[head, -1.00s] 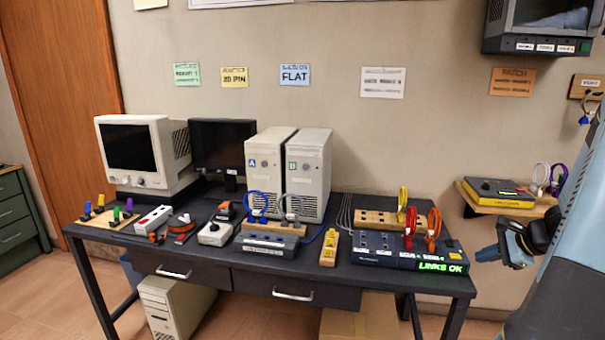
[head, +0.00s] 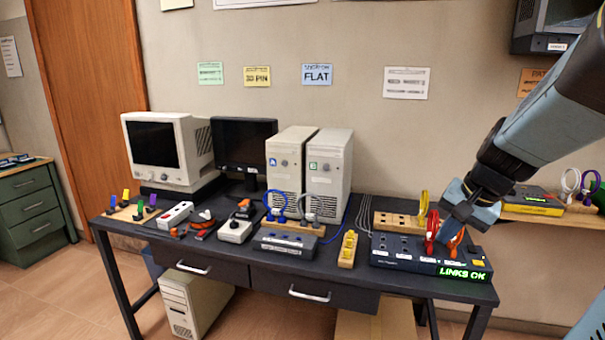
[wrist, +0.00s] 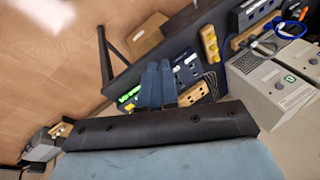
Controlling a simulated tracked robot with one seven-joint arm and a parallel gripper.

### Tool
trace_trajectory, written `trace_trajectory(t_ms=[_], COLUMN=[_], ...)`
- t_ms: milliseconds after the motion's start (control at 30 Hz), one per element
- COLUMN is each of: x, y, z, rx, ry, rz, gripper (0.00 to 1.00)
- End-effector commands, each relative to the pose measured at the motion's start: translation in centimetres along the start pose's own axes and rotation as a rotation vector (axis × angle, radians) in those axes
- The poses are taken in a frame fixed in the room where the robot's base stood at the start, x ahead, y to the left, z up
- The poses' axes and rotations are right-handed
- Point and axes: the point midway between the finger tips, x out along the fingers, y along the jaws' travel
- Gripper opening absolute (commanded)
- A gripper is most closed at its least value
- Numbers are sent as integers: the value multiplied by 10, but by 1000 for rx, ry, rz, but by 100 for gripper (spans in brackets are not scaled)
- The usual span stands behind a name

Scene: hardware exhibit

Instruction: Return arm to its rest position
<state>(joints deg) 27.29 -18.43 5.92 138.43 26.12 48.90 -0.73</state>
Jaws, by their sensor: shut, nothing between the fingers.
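My gripper (head: 458,212) is in the head view at the right, in front of the right end of the dark table. Its fingers are shut with nothing between them. In the picture they overlap the panel (head: 400,256) with the lit green "LINKS OK" sign and partly hide the red and orange cable loops. I cannot tell how far above the panel they are. In the wrist view the blue fingers (wrist: 155,85) are together, with the panel and its green lights (wrist: 128,96) behind them. My arm reaches in from the upper right.
The dark table (head: 270,262) carries two beige computer towers (head: 328,165), a white monitor (head: 165,148), a black monitor (head: 243,147), several small boxes and a yellow-topped wooden block (head: 348,249). A wall shelf (head: 560,218) with a black and yellow box stands at the right.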

Motion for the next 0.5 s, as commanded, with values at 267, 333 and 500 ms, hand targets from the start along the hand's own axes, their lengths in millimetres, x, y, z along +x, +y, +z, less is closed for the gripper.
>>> trace_trajectory(t_ms=[267, 333, 500], x=[-40, -50, -69], y=[-18, -18, -16], z=[58, 70, 94], rx=[-332, -408, -565], ry=[82, 107, 164], rz=[75, 90, 119], gripper=[0, 0, 0])
